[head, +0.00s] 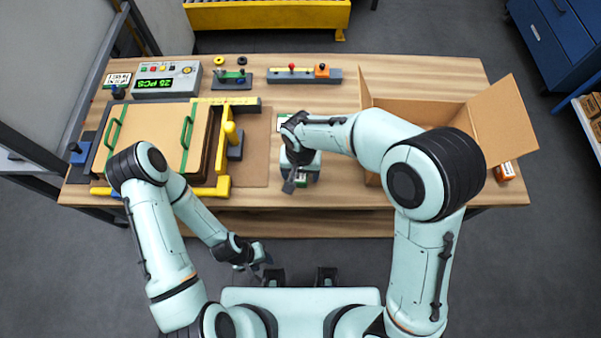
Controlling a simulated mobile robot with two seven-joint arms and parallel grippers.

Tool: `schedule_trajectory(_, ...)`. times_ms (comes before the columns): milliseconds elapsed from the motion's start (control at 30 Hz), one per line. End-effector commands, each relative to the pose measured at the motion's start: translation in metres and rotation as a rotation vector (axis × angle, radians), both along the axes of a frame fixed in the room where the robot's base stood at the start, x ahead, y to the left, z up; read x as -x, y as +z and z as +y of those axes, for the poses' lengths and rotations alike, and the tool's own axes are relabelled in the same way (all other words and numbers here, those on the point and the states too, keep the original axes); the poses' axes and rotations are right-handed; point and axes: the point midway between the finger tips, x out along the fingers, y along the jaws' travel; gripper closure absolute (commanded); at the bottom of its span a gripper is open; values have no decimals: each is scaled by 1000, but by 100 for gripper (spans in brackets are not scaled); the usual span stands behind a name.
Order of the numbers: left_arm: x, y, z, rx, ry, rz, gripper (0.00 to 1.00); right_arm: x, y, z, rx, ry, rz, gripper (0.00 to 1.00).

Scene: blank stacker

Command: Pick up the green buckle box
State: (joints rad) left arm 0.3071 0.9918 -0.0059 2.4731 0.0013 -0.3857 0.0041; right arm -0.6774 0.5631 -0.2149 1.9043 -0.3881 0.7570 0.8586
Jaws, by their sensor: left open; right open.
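A small box with green and white on it (302,180) shows under my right gripper (297,184) at the front middle of the table. Most of it is hidden by the gripper and wrist, so I cannot tell whether the fingers touch it. My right gripper is open and points down over this spot. A white and green piece (282,122) shows just behind the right wrist; I cannot tell what it is. My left gripper (262,264) is open and empty, low in front of the table's front edge, away from the box.
An open cardboard box (415,95) stands on the right of the wooden table (330,195). A yellow-edged fixture with green handles (160,130) and a counter panel (167,80) fill the left. A tool rack (290,75) lies at the back. An orange-and-white box (504,171) sits at the right edge.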

Motion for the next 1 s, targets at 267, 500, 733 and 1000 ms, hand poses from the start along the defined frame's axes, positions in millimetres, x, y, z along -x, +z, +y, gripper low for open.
schedule_trajectory(267, 0, 0, 0, 0, 0, 0, 57, 0, 1, 0, -1, 0, -1, 88)
schedule_trajectory(500, 0, 0, 0, 0, 0, 0, 57, -1, 2, 0, -1, 0, -1, 88)
schedule_trajectory(733, -1, 2, 0, 0, 0, -1, 57, -1, 21, 1, -2, 0, -5, 88)
schedule_trajectory(1000, -6, 9, 0, 0, 0, -7, 57, -2, 88, 1, -5, 1, -8, 88)
